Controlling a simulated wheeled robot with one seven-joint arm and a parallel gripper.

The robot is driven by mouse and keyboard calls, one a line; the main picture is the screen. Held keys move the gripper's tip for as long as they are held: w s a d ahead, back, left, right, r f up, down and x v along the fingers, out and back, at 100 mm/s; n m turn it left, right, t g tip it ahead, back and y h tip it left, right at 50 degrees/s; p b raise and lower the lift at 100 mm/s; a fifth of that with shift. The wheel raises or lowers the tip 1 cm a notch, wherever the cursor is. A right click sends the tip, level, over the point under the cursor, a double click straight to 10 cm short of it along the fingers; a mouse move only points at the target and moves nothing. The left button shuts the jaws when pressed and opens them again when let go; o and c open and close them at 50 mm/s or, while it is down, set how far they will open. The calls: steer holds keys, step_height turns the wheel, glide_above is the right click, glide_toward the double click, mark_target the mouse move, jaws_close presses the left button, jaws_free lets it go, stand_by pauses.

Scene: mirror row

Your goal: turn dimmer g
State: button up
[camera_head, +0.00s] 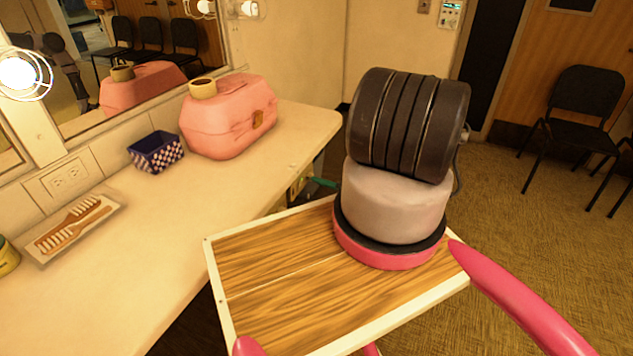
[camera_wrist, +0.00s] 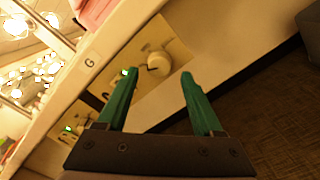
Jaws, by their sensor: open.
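In the wrist view a round cream dimmer knob (camera_wrist: 158,63) stands on a beige plate (camera_wrist: 184,58) on the front of the counter. A white label marked G (camera_wrist: 90,62) is on the counter edge, up and left of the knob. My gripper (camera_wrist: 160,74) has two green fingers. They are open and empty, with the knob showing between and just beyond the tips. I cannot tell if either finger touches it. In the head view a green finger (camera_head: 322,182) shows beside the counter's front; my arm hides most of the gripper.
A second panel with a green light (camera_wrist: 68,129) sits lower left in the wrist view. On the counter (camera_head: 150,230) are a pink case (camera_head: 228,125), a checkered box (camera_head: 156,152) and a tray of combs (camera_head: 75,228). A black chair (camera_head: 585,100) stands right; floor between is clear.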

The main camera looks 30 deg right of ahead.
steer(key=v, duration=0.8)
steer(key=shift+s+d, duration=0.15)
steer(key=shift+s, duration=0.1)
steer(key=w+a+r+n+g+y, duration=0.1)
steer(key=w+r+n+g, duration=0.2)
steer(key=r, duration=0.4)
steer(key=w+a+r+n+g+y, duration=0.1)
steer(key=r+n+g, duration=0.1)
steer(key=r+n, duration=0.35)
steer(key=w+r+n+g, duration=0.3)
steer(key=r, duration=0.6)
steer(key=s+a+r+n+g+h, duration=0.15)
steer(key=a+r+n, duration=0.25)
steer(key=r, duration=0.5)
steer(key=a+r+n+g+h, duration=0.2)
steer(key=a+r+n+g, duration=0.15)
steer(key=r, duration=0.55)
steer(key=s+a+r+n+t+h, duration=0.2)
steer(key=s+a+r+n, duration=0.2)
steer(key=s+r, duration=0.4)
steer(key=s+a+r+n+t+h, duration=0.2)
steer(key=s+a+r+n+h, duration=0.1)
steer(key=s+r+n, duration=0.3)
steer(key=s+a+r+n+t+h, duration=0.2)
steer(key=s+a+r+n, duration=0.2)
steer(key=s+r, duration=0.5)
step_height(320, 180, up, 2)
steer(key=shift+s+a+r+n, duration=0.1)
steer(key=shift+s+a+n, duration=0.3)
steer(key=shift+a, duration=0.65)
